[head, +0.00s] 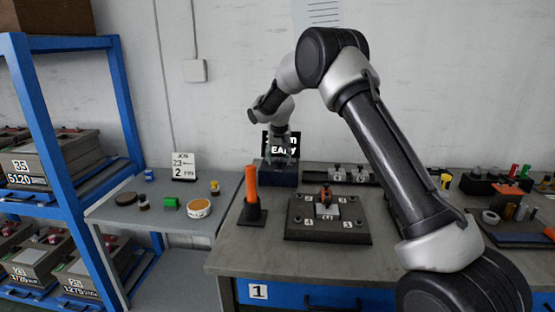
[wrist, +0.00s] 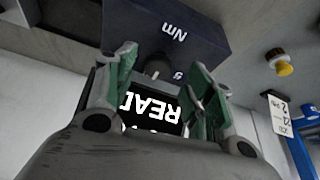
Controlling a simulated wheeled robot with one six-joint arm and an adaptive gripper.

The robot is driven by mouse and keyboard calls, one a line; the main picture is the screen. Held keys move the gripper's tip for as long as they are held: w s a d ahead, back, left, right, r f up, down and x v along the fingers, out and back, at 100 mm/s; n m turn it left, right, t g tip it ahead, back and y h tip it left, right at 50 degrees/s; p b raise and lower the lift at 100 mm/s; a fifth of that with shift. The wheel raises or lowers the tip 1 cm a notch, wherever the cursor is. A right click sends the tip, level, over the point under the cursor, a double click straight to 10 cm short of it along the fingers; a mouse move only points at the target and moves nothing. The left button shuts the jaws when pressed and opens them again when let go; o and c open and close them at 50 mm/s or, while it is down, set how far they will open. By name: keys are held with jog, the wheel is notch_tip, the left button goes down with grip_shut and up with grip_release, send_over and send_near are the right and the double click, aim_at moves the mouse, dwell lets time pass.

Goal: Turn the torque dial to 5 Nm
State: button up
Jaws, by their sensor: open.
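The torque unit is a dark blue box (head: 281,176) at the back of the bench. In the wrist view the box (wrist: 190,35) appears upside down with the marking "Nm". Its dark round dial (wrist: 157,68) shows between my fingertips, with one digit beside it that I cannot read surely. A black display (wrist: 155,108) reads "READY", partly hidden by my fingers; it also stands behind the box in the head view (head: 295,142). My gripper (wrist: 163,72) is open, its green-padded fingers on either side of the dial. I cannot tell whether they touch it.
An orange-handled tool (head: 251,188) stands upright left of a dark fixture plate (head: 327,232). A small card (head: 184,166) and several small parts are on the side table at left. A dark rack (head: 345,174) is right of the box. The bench front is clear.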

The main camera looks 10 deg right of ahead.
jog(key=shift+x, duration=0.75)
jog(key=shift+d, duration=0.1)
jog(key=c, duration=1)
jog(key=shift+n, duration=0.3)
jog(key=n, duration=0.1)
jog(key=n+y, duration=0.1)
jog(key=n, duration=0.1)
jog(key=n+y, duration=0.1)
jog(key=n, duration=0.1)
jog(key=shift+d, duration=0.3)
jog(key=shift+c, duration=0.2)
jog(key=n+y, duration=0.1)
jog(key=n, duration=0.2)
jog(key=n+g+y, duration=0.1)
jog(key=n, duration=0.2)
jog(key=shift+w+d, duration=0.15)
jog(key=shift+n, duration=0.3)
